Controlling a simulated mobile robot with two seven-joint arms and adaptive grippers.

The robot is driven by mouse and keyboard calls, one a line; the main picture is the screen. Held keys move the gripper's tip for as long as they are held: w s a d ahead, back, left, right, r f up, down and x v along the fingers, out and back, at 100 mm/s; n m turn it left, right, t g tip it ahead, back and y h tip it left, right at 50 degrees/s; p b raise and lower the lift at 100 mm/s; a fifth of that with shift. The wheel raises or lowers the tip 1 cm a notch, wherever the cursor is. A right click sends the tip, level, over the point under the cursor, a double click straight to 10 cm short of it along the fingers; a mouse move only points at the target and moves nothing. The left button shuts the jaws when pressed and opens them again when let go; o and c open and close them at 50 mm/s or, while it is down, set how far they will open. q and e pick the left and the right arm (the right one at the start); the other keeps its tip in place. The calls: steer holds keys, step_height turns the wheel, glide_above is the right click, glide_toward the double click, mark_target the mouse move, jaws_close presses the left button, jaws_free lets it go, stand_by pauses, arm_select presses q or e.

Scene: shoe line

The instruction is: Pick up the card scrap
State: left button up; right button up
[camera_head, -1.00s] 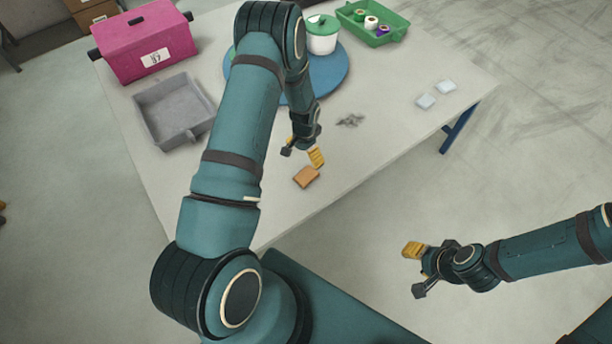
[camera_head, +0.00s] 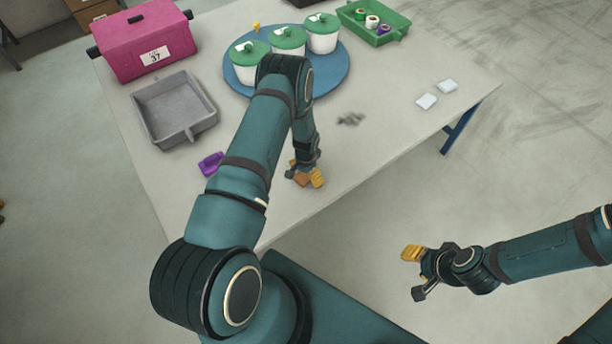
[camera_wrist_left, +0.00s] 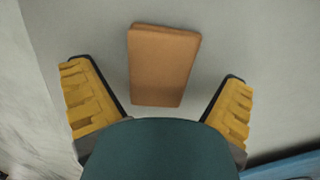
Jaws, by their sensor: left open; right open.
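The card scrap (camera_wrist_left: 162,65) is a flat orange-brown piece lying on the table. In the left wrist view it lies between and ahead of the two yellow fingers of my left gripper (camera_wrist_left: 158,105), with clear gaps on both sides. In the head view the left gripper (camera_head: 304,178) is low at the table's near edge, over the card scrap (camera_head: 301,179), which is mostly hidden there. The left gripper is open and holds nothing. My right gripper (camera_head: 415,272) is open and empty, off the table's near side above the floor.
A purple piece (camera_head: 211,163) lies left of my left forearm. A grey tray (camera_head: 150,104), a pink box (camera_head: 130,50), a blue round board (camera_head: 335,82) with white green-lidded pots, and a green tray (camera_head: 391,35) stand farther back. Grey scraps (camera_head: 350,119) and white pieces (camera_head: 427,101) lie right.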

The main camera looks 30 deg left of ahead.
arm_select(q)
steer(key=shift+f, duration=0.15)
steer(key=c, duration=1.1)
